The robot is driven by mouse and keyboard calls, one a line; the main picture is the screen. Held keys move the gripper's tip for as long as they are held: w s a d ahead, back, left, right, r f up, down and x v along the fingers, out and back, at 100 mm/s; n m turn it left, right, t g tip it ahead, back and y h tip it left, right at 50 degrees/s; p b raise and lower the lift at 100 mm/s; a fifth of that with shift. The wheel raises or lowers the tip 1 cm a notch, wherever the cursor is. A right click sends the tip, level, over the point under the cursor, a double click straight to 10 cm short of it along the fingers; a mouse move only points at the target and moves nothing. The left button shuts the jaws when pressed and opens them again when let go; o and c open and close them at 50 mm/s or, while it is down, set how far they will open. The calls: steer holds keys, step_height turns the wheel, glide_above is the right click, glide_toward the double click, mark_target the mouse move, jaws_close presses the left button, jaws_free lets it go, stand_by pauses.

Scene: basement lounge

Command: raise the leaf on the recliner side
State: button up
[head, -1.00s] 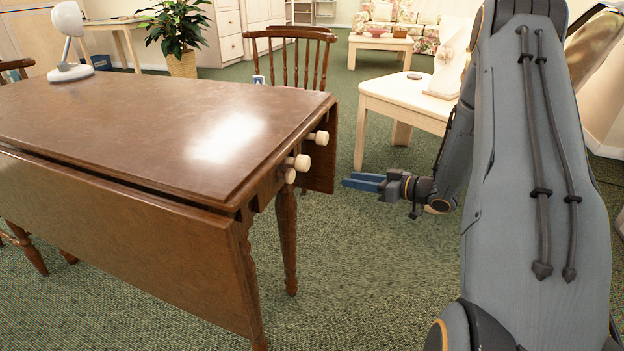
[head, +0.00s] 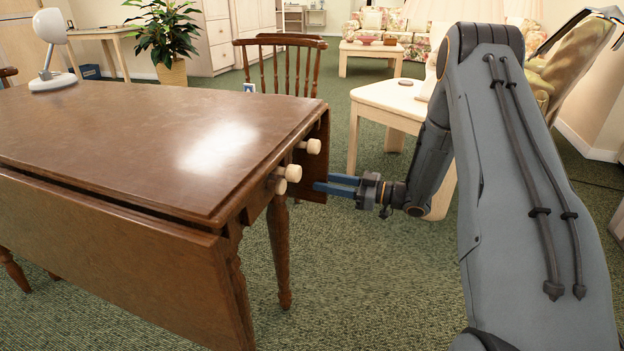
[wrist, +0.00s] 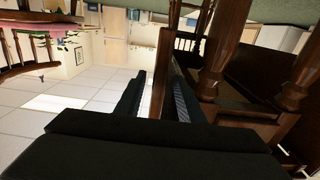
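The brown drop-leaf table (head: 120,130) stands at left in the head view. Its near leaf (head: 110,240) hangs down in front. Its far leaf (head: 318,160) hangs at the back right, partly hidden by the top. Pale knobs (head: 292,173) stick out of the table's end. My gripper (head: 320,185) points left at the far leaf, its blue fingertips overlapping that leaf's edge. In the wrist view, a brown board edge (wrist: 160,80), seemingly this leaf, stands between the open fingers (wrist: 158,95), with a gap at the left finger; contact at the right finger is unclear.
A wooden chair (head: 275,60) stands behind the table, close to the far leaf. A cream side table (head: 385,100) is behind my arm, and a yellowish upholstered chair (head: 575,65) is at far right. A white lamp (head: 50,50) stands on the tabletop. Green carpet (head: 360,270) is clear in front.

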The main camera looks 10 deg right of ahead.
mark_target(308, 178)
steer(key=b+x, duration=0.1)
steer(key=x, duration=0.5)
steer(key=shift+b, duration=0.3)
jaws_close()
